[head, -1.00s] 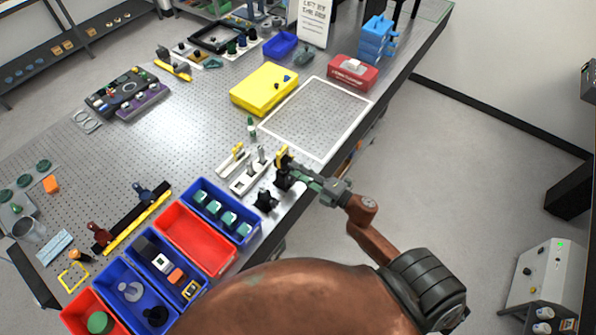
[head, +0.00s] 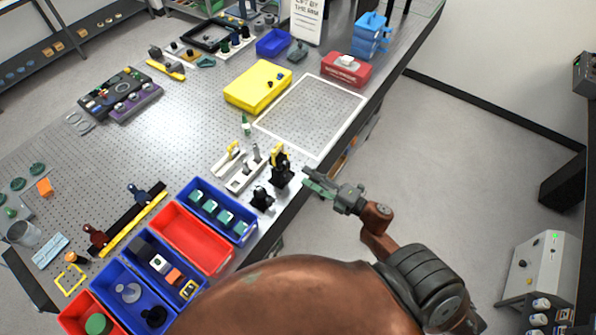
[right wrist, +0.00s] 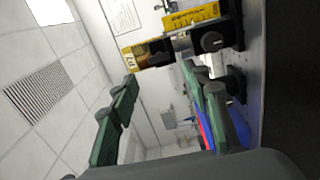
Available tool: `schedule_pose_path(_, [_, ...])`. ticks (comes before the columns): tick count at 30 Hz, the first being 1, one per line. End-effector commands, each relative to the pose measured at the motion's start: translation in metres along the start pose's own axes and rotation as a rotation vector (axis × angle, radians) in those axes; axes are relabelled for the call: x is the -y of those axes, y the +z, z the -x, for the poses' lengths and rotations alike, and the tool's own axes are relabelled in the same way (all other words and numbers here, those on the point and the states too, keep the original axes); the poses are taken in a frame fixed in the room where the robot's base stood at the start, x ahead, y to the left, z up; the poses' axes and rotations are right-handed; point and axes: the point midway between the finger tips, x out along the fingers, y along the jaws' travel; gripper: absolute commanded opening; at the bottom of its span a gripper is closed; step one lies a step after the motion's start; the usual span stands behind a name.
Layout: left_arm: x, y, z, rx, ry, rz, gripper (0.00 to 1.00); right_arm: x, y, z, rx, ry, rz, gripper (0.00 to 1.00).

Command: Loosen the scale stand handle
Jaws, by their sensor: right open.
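The scale stand (head: 281,175) is a black upright post with a yellow scale on top, near the front-right edge of the perforated table. In the right wrist view its yellow ruled scale (right wrist: 190,18) and a dark round handle knob (right wrist: 212,41) show close up. My right gripper (head: 308,179) is open and empty, just right of the stand and apart from it in the head view. Its green fingers (right wrist: 160,80) are spread wide in the right wrist view. My left gripper is out of view.
A smaller black mount (head: 262,198) stands just in front of the stand. White fixtures (head: 240,180) are to its left. A blue bin (head: 196,184) and a red bin (head: 163,213) lie nearer. A white-outlined area (head: 352,98) behind is empty.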

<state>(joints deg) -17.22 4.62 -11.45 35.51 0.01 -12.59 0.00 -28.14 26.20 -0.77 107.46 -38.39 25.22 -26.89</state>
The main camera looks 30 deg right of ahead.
Motion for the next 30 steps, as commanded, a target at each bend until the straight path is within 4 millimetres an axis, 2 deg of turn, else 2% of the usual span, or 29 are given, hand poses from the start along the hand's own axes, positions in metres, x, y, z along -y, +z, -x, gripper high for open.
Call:
schedule_pose_path(1, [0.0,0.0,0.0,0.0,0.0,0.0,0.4,0.001,0.0,0.012,0.002,-0.002,-0.001,0.43])
schedule_pose_path(4, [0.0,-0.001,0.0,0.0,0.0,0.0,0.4,0.001,0.0,0.029,0.001,-0.002,0.0,0.43])
schedule_pose_path(10, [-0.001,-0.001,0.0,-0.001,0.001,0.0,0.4,0.0,0.0,0.049,0.0,0.0,0.0,0.43])
schedule_pose_path(30, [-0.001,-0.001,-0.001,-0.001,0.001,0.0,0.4,0.003,0.001,0.053,0.003,-0.002,-0.004,0.43])
